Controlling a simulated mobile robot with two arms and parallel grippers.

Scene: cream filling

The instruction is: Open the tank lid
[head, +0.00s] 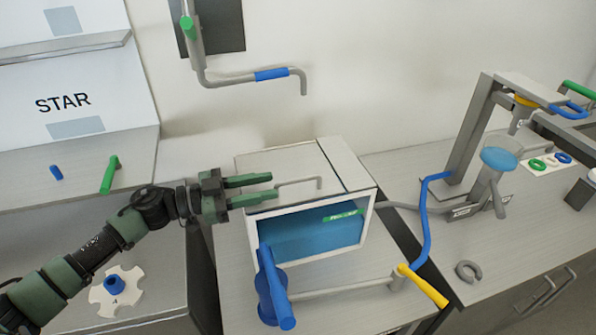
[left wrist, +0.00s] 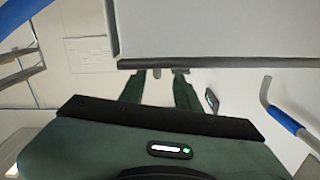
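The tank (head: 368,215) is a white-framed box with blue liquid behind its front window, in the middle of the head view. Its pale lid (head: 290,158) lies flat and shut on top, with a thin grey bar handle (head: 300,182). My left gripper (head: 272,186) comes in from the left over the lid. Its two green fingers are apart, and the left end of the handle is at or just beyond the gap between the tips. In the left wrist view the fingers (left wrist: 157,82) are also apart, with a small grey piece between their tips. Contact cannot be told. My right gripper is not in view.
A blue valve handle (head: 272,290) stands before the tank, with a grey pipe and yellow lever (head: 425,287) to its right. A pipe with a blue sleeve (head: 272,74) hangs above. A dispenser frame (head: 470,125) stands right. A white wheel-shaped piece (head: 128,290) lies left.

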